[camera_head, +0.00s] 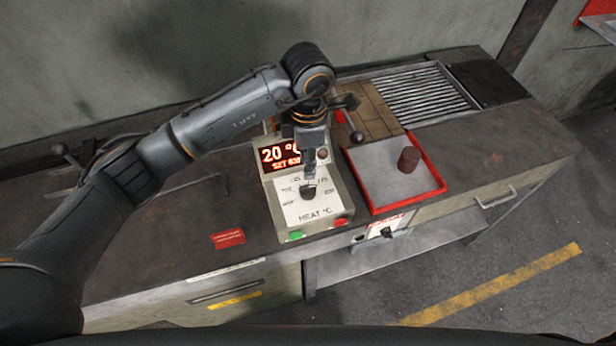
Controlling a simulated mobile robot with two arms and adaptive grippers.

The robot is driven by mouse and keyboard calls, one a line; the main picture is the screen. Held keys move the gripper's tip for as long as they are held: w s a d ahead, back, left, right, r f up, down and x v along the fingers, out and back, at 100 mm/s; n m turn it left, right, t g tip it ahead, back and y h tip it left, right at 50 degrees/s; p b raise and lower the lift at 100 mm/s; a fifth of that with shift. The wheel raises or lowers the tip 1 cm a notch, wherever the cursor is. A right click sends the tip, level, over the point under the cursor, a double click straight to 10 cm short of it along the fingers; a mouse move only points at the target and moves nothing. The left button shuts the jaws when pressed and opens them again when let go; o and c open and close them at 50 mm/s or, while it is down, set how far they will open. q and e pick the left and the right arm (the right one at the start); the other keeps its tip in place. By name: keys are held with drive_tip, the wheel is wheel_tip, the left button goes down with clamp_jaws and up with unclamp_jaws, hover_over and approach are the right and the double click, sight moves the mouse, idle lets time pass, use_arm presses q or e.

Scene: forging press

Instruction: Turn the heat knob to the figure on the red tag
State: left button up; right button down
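The heat knob (308,193) is small and black. It sits on the white dial plate (322,211) marked "HEAT °C" on the front of the control box. My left gripper (309,178) points down right over the knob, its tips at or just above it. I cannot tell whether it touches the knob or how far its fingers are apart. The gripper hides part of the dial scale and the knob's pointer. The red display (280,156) reads "20 °C" with a partly covered "SET" line. The red tag (228,238) lies on the bench left of the box; its print is too small to read.
A green button (296,235) and a red button (341,222) sit at the box's front edge. A metal grate (420,95) lies behind. The bench left of the tag is clear.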

sight(308, 187)
use_arm(q)
wheel_tip(308, 187, down, 7)
drive_tip(key=shift+f+p, duration=0.2)
drive_tip(key=shift+p, duration=1)
drive_tip(key=shift+f, duration=0.6)
clamp_jaws()
